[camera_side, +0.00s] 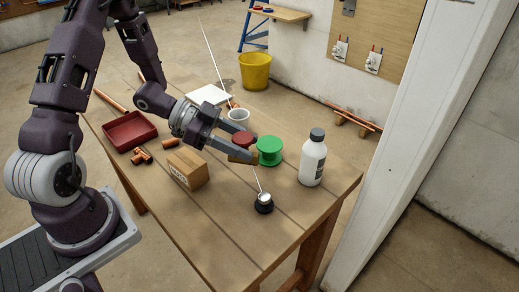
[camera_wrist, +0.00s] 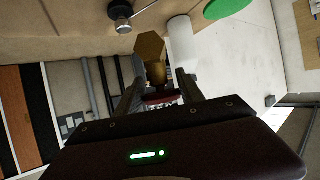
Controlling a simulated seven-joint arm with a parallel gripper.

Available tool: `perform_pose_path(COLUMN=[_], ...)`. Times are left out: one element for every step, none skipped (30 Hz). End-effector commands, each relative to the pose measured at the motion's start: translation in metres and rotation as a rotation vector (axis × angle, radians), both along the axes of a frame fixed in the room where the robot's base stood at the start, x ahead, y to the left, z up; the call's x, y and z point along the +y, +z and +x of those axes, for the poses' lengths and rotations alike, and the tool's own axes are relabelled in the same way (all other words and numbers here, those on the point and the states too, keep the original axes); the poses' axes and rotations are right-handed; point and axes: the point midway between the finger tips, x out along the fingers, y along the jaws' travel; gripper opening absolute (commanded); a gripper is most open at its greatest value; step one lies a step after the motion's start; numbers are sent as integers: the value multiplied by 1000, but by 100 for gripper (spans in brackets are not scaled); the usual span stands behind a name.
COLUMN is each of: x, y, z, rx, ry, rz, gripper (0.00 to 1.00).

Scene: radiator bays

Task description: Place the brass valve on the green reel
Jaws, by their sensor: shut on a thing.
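My gripper (camera_side: 232,150) is shut on the brass valve (camera_side: 243,156), above the table beside the green reel. In the wrist view, the valve's hexagonal brass end (camera_wrist: 150,46) sticks out between the fingers (camera_wrist: 158,92). The green reel (camera_side: 270,151) stands upright on the table, just right of the gripper in the side view. Its top shows as a green disc (camera_wrist: 226,8) at the upper edge of the wrist view. A round red piece (camera_side: 242,138) shows just above the fingers; I cannot tell whether it belongs to the valve.
A white bottle (camera_side: 312,160) stands right of the reel. A black round base (camera_side: 264,203) with a thin rod is in front.

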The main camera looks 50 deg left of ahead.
Motion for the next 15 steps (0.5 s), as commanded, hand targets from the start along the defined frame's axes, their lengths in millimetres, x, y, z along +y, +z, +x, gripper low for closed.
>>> perform_pose_path(x=[5,9,14,18,22,26,30,32,35,37,38,39,40,41,41], y=[7,12,19,25,30,37,43,47,52,54,56,54,49,41,31], z=[24,40,59,73,85,99,108,115,123,127,130,133,134,135,134], rx=[-6,-8,-8,-8,-9,-8,-8,-7,-6,-5,-4,-1,3,6,8], ry=[85,145,223,280,333,398,440,476,514,538,555,571,580,584,587], rz=[2,2,1,1,2,2,3,1,2,2,2,0,-1,0,0], gripper=[0,0,0,0,0,0,0,0,0,0,0,0,0,0,0])
